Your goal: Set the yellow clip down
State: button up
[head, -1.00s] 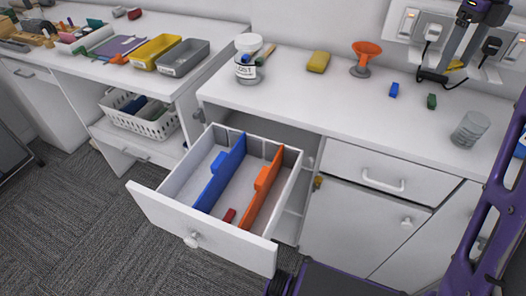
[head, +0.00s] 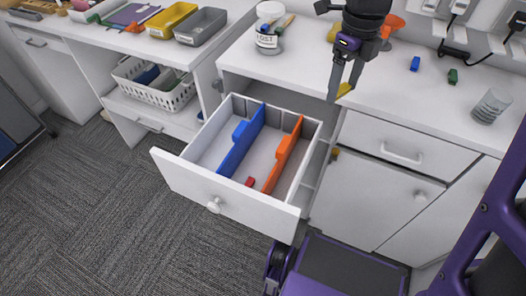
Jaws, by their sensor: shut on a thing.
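My gripper (head: 346,80) points down over the counter, near its front edge in the head view. It is shut on the yellow clip (head: 344,90), a small piece showing at the fingertips and partly hidden by them. The clip appears held in the air; its exact height over the counter top (head: 395,97) cannot be told. The open drawer (head: 186,172) is to the lower left of the gripper. It has a blue divider (head: 240,143) and an orange divider (head: 281,158). A small red clip (head: 249,181) lies between these dividers near the drawer's front.
A blue clip (head: 415,64), a green clip (head: 453,76) and a ribbed grey cup (head: 491,105) stand on the counter to the right. A labelled jar (head: 268,42) stands at the left. An orange funnel (head: 393,24) and yellow sponge (head: 334,33) are partly behind my arm.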

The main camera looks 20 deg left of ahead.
jog(key=s+a+f+n, duration=0.1)
jog(key=s+a+f, duration=0.3)
jog(key=a, duration=0.4)
jog(key=s+a+f+n, duration=0.2)
jog(key=s+a+f, duration=0.3)
jog(key=s+a, duration=0.2)
jog(key=s+a+f+n, duration=0.2)
jog(key=s+a+f, duration=0.3)
jog(key=a, duration=0.5)
jog(key=shift+s, duration=0.45)
